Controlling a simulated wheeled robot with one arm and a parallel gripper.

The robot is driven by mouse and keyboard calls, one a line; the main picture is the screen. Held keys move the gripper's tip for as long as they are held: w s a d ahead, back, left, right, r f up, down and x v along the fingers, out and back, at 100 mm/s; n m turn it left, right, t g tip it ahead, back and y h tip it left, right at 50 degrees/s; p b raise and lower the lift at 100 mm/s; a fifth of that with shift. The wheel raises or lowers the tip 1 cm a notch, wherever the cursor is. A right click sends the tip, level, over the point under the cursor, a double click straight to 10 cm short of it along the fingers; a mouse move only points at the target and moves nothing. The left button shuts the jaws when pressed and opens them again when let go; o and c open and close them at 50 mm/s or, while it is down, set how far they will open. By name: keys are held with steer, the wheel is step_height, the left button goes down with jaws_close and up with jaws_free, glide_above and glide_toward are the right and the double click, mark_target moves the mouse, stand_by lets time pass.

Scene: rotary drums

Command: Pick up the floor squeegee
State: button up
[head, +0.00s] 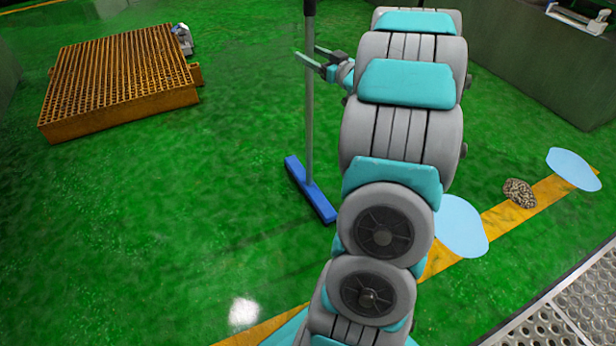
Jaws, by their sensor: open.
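The floor squeegee stands upright in the head view, with a thin grey pole (309,120) and a blue head (311,190) resting on the green floor. The pole's top runs out of the picture at the upper edge. My arm hides the area to the right of the squeegee.
A rusty orange grated platform (120,80) lies at the left, with a small grey device (183,39) at its edge. Light blue discs (573,168) and a speckled brown lump (519,193) lie along a yellow floor line. A metal grating (560,320) is lower right.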

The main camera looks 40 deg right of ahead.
steer(key=w, duration=0.5)
steer(key=shift+w+d, duration=0.15)
steer(key=shift+d, duration=0.2)
jaws_close()
stand_by(1.1)
